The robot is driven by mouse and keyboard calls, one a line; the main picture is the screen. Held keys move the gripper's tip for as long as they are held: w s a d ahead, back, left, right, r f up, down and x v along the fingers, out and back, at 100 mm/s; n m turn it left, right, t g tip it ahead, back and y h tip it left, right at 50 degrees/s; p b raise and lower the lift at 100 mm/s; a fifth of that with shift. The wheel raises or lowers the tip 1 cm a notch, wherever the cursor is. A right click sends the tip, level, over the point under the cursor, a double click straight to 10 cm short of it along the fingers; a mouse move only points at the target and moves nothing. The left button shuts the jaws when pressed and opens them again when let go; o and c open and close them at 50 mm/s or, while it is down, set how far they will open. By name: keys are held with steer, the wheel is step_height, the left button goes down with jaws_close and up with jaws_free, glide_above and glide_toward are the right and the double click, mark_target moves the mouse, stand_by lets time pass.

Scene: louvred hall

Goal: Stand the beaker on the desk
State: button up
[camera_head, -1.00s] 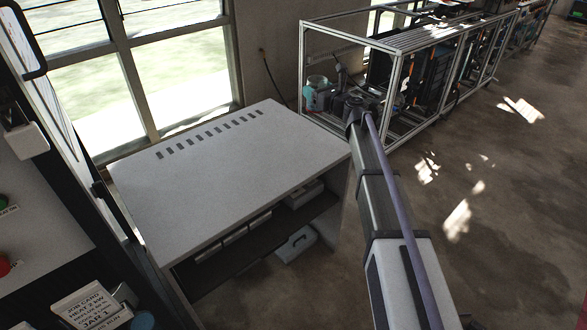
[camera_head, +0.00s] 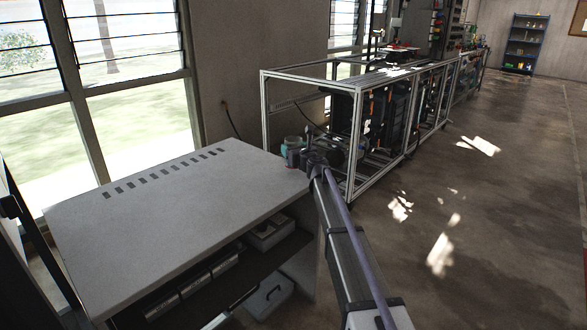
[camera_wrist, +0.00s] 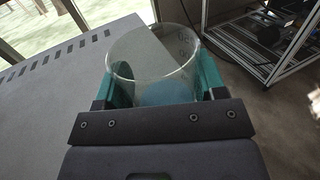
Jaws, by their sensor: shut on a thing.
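The beaker is clear glass with something blue low inside it. In the wrist view the beaker (camera_wrist: 150,62) sits between the two green fingers of my gripper (camera_wrist: 155,88), which is shut on it. In the head view the gripper (camera_head: 294,152) is small, at the far right corner of the desk, and the beaker there is hard to make out. The desk (camera_head: 170,215) has a pale grey top with a row of dark slots along its window side. The desk top (camera_wrist: 50,110) is left of the beaker in the wrist view. I cannot tell the beaker's height relative to it.
The desk top is bare. Boxes and a grey case (camera_head: 268,296) sit on the shelves below. A metal-framed rig (camera_head: 355,130) stands beyond the desk's right end. Windows (camera_head: 130,110) line the wall behind. The floor (camera_head: 480,220) at right is open.

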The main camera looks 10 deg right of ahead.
step_height(320, 180, down, 4)
steer(key=b, duration=0.3)
steer(key=shift+b, duration=0.3)
steer(key=shift+r, duration=0.35)
steer(key=shift+f, duration=0.3)
steer(key=o, duration=1.1)
steer(key=shift+r, duration=0.1)
steer(key=shift+r+p, duration=0.3)
steer(key=shift+p, duration=0.1)
steer(key=v, duration=1.2)
steer(key=shift+d, duration=0.1)
